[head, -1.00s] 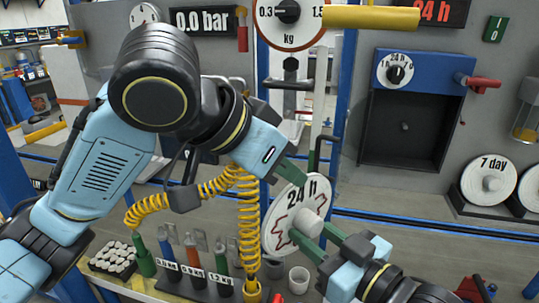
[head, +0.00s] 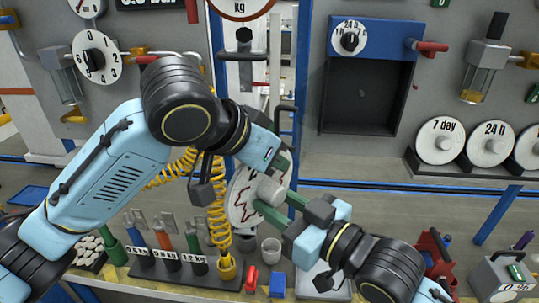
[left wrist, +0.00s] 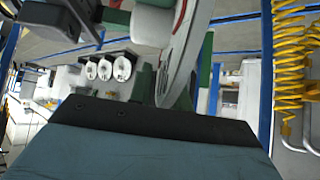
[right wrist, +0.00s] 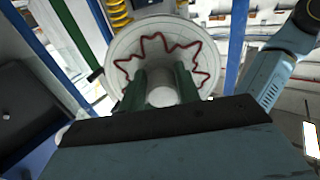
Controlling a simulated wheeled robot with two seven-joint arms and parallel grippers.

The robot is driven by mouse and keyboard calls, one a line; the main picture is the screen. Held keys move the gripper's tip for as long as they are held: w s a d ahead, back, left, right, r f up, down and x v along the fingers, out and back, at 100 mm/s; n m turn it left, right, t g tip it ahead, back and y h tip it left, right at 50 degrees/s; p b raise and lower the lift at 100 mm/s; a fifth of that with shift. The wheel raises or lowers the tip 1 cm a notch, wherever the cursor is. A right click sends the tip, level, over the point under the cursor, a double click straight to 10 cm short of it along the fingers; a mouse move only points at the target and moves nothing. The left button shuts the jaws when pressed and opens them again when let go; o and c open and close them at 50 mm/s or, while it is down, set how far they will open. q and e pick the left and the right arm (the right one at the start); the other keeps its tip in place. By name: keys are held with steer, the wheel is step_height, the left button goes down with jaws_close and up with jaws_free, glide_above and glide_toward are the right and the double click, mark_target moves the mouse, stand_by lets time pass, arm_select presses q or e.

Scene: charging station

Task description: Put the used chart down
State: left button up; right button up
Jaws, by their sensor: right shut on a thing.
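The used chart (head: 243,205) is a white disc with a wavy red trace and a pale central hub. My right gripper (head: 277,204) is shut on that hub and holds the disc up, tilted, above the bench. The right wrist view shows the trace side of the disc (right wrist: 160,48), with green fingers on either side of the hub. My left gripper (head: 285,165) is at the disc's upper edge. In the left wrist view its green fingers look apart, with the disc seen edge-on (left wrist: 183,55) between them; contact is unclear.
A blue-topped recorder with a dark open recess (head: 362,95) is on the wall. A rack (head: 470,172) at right holds several white discs. Bottles in a stand (head: 165,262), a cup (head: 271,250), red and blue blocks and a grey box (head: 503,275) crowd the bench.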

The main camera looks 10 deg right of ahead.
arm_select(q)
jaws_close()
steer(key=shift+s, duration=0.1)
arm_select(e)
steer(key=o, duration=1.1)
